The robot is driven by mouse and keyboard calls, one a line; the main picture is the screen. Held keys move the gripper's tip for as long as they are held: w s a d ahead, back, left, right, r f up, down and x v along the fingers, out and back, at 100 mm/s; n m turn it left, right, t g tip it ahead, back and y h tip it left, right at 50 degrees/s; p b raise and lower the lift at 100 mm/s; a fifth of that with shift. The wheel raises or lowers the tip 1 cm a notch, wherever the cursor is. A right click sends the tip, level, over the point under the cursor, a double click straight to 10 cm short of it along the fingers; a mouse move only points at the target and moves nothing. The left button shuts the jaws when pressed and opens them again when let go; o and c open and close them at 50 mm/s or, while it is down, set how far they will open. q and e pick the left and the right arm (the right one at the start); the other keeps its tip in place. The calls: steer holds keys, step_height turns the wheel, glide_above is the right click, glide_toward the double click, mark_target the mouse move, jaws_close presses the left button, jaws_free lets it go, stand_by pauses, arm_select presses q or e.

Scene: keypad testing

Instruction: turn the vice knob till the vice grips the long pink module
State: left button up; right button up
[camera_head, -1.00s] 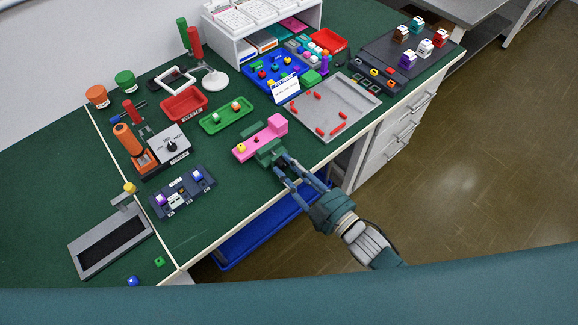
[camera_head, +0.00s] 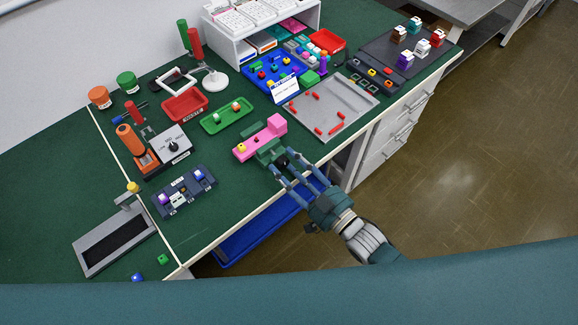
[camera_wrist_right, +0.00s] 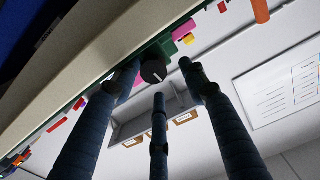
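The long pink module (camera_head: 262,138) lies at the front of the green bench, one end by the green vice (camera_head: 268,154). I cannot tell whether the jaws touch it. The vice's dark round knob (camera_head: 283,163) faces the bench's front edge; in the right wrist view the knob (camera_wrist_right: 153,71) shows a pale mark. My right gripper (camera_head: 290,173) is open in front of the knob, its three fingers spread. In the right wrist view its fingertips (camera_wrist_right: 160,82) spread around the knob with gaps, none clearly touching it. My left gripper is not in view.
A green tray (camera_head: 212,127) lies behind the pink module, and a grey tray (camera_head: 352,122) with red pieces lies right of it. A dark switch panel (camera_head: 183,201) stands to the left. A blue bin (camera_head: 262,230) is below the bench's front edge.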

steer(key=shift+w+d+f, duration=0.1)
steer(key=shift+f, duration=0.15)
steer(key=shift+s+d+f, duration=0.2)
steer(key=shift+s+d, duration=0.1)
steer(key=shift+s, duration=0.2)
steer(key=v, duration=0.6)
steer(key=shift+s+d+r, duration=0.2)
steer(key=shift+d+r, duration=0.1)
steer(key=shift+r, duration=0.1)
